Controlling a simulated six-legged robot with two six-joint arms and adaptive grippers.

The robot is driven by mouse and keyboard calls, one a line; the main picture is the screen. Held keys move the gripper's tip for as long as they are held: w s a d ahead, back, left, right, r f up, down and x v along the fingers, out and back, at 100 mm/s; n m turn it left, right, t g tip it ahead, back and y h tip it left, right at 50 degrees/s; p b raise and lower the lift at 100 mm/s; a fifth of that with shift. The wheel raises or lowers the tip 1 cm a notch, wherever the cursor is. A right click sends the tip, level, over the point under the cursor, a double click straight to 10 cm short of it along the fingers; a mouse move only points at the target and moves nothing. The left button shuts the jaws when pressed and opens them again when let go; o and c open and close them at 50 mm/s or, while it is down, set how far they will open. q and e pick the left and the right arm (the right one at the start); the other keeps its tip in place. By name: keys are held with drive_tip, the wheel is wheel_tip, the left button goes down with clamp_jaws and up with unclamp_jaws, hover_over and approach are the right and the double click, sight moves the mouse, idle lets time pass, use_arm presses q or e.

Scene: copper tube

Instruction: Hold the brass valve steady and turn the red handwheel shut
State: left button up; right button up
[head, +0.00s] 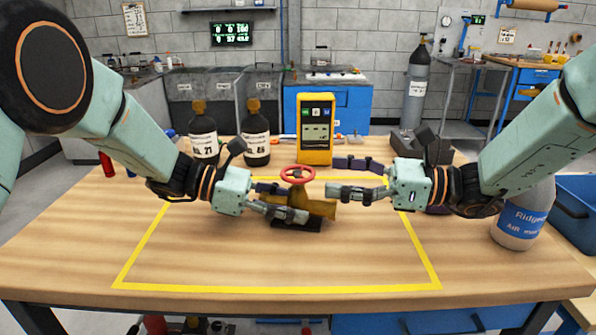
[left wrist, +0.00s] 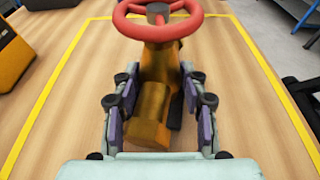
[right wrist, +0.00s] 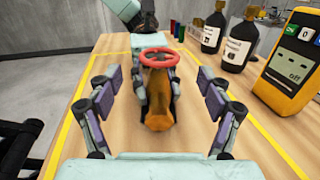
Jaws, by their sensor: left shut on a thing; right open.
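The brass valve (head: 321,208) sits on a dark base inside the yellow outline on the table. Its red handwheel (head: 298,174) is on top. My left gripper (head: 293,202) is shut on the valve body from the left, one finger on each side; the left wrist view shows the valve body (left wrist: 152,100) between the fingers, below the handwheel (left wrist: 157,22). My right gripper (head: 338,178) is open to the right of the valve, fingers spread. In the right wrist view the valve (right wrist: 158,100) and handwheel (right wrist: 154,58) stand ahead between its fingers, apart from them.
A yellow meter (head: 315,130) stands behind the valve. Two dark bottles (head: 255,134) stand at the back left. A white spray bottle (head: 522,220) stands at the right edge. The table front inside the yellow line (head: 280,288) is clear.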

sight(298, 171)
drive_tip(key=shift+x, duration=3.7)
drive_tip(key=shift+c, duration=0.2)
drive_tip(key=c, duration=1.2)
drive_tip(key=shift+o, duration=0.2)
drive_tip(key=shift+m+t, duration=0.3)
drive_tip(key=m+t+h, duration=0.1)
drive_tip(key=m+t, duration=0.1)
drive_tip(key=t, duration=0.1)
drive_tip(key=shift+a+t+h, duration=0.1)
drive_tip(key=shift+t+h, duration=0.3)
drive_tip(key=shift+m+t+h, duration=0.6)
drive_tip(key=shift+m+t, duration=0.4)
drive_tip(key=shift+t, duration=0.1)
